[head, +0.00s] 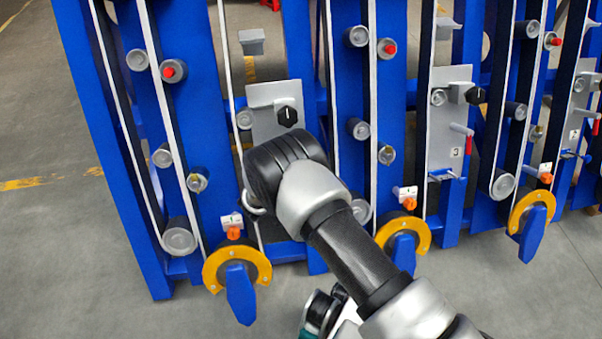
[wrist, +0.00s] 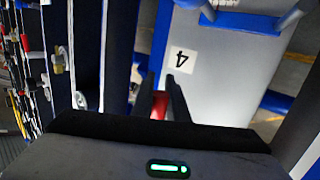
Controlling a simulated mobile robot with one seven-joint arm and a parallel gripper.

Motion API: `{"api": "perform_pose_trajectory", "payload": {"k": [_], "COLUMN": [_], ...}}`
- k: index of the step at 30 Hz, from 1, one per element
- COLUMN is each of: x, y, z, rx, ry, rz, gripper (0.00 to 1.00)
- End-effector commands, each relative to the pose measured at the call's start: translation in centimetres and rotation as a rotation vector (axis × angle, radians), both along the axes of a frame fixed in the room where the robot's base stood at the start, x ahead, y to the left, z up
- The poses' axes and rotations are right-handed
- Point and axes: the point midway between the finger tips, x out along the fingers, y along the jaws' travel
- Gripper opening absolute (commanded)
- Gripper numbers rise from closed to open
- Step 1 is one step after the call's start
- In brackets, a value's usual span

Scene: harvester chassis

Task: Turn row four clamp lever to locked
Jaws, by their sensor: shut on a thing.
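In the wrist view my gripper (wrist: 162,88) is shut on a red lever handle (wrist: 160,105), with one dark finger on each side of it. The handle is beside the grey plate (wrist: 205,85) that carries the label 4 (wrist: 181,57). Only a short red part of the handle shows; its pivot and any lock marking are hidden. In the head view the row four plate (head: 266,97), with its black knob (head: 287,116), shows above my arm. My arm hides my gripper and the lever there.
Blue uprights with belts and rollers (head: 178,240) stand close on both sides. The row three plate (head: 447,120) has its own red-tipped lever (head: 461,129) to the right. Yellow ring guards (head: 258,263) with blue handles stick out low in front. Open floor (head: 70,240) lies at the left.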

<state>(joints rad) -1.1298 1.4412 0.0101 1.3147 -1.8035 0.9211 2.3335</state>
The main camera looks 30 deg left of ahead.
Motion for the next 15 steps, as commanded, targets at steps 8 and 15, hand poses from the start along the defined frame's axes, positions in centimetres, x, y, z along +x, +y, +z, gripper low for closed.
{"api": "perform_pose_trajectory", "payload": {"k": [8, 15], "x": [-0.17, -0.19], "y": [-0.03, -0.02], "z": [-0.17, -0.17], "rx": [0.008, 0.008], "ry": [0.011, 0.011], "rz": [-0.008, -0.007], "gripper": [0.00, 0.20]}}
